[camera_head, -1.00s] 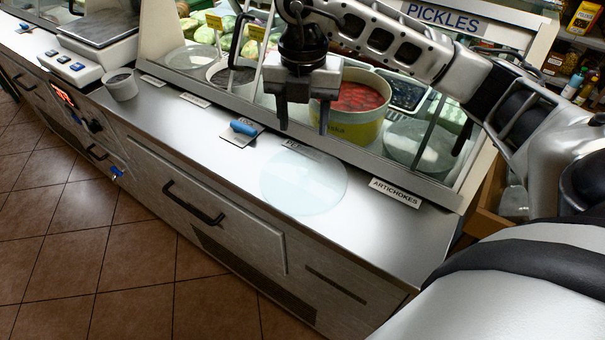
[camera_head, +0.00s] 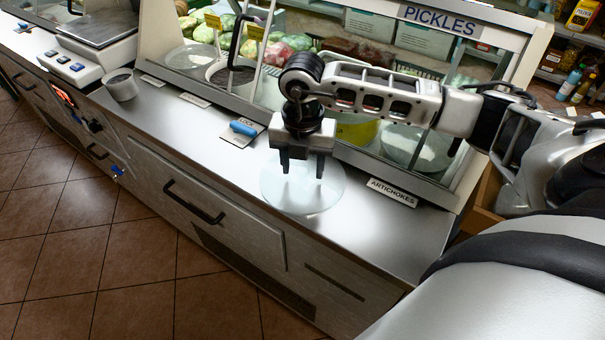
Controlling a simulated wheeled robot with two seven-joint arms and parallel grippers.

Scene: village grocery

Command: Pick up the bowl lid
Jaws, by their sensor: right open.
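The bowl lid (camera_head: 300,198) is a pale, see-through disc lying flat on the metal counter, in front of the pickles case. My right gripper (camera_head: 302,172) points down over the back half of the lid, with its two fingers apart and nothing between them. Its fingertips look very close to the lid; I cannot tell whether they touch it. The gripper body hides part of the lid's back edge. My left gripper is not in view.
A blue-handled tool (camera_head: 244,129) lies left of the lid, and an artichokes label (camera_head: 392,192) lies to its right. A grey cup (camera_head: 120,85) and a scale (camera_head: 97,35) stand far left. The glass case (camera_head: 345,160) rises behind. The counter front is clear.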

